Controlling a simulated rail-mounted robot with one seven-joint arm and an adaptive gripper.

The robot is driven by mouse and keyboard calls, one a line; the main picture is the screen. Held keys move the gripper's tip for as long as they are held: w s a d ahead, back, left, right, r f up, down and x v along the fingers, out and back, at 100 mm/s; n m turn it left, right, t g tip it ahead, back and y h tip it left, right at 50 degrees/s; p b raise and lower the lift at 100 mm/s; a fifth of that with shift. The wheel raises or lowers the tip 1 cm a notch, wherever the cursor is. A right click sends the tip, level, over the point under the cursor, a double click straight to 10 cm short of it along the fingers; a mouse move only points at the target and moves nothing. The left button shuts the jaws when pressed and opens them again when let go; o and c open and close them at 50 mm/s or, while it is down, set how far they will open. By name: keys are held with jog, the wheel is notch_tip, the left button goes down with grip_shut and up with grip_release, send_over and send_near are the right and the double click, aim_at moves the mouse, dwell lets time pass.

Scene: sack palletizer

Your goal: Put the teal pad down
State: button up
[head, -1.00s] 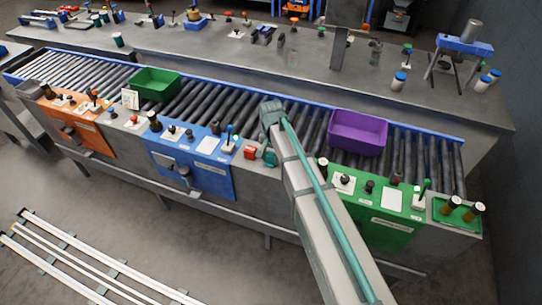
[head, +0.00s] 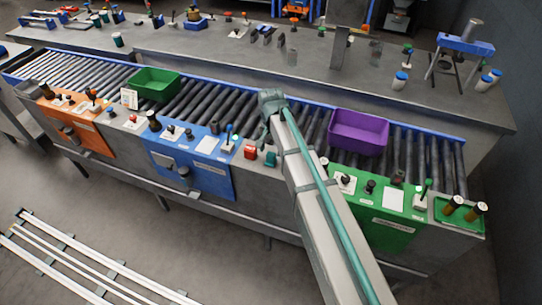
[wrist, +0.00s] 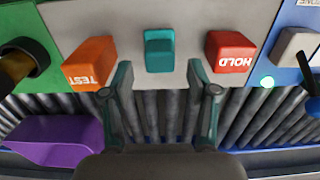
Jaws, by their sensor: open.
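The teal pad (wrist: 160,50) sits on the light grey panel between the orange TEST block (wrist: 90,62) and the red HOLD block (wrist: 231,52) in the wrist view. In the head view the teal pad (head: 270,159) is a small block just right of the red HOLD block (head: 250,152). My gripper (wrist: 159,82) is open, with one finger on each side of the pad's line. Nothing shows between the fingers, and the pad is just beyond the fingertips. In the head view my arm hides part of the panel right of the pad.
A purple bin (head: 358,132) and a green bin (head: 153,84) stand on the roller conveyor. The blue station (head: 190,160) and the green station (head: 385,215) flank the grey panel. Rollers lie under my gripper in the wrist view.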

aim_at(271, 153)
notch_tip(271, 153, up, 8)
jog(key=b, duration=0.1)
jog(key=shift+b, duration=0.35)
jog(key=shift+f, duration=0.1)
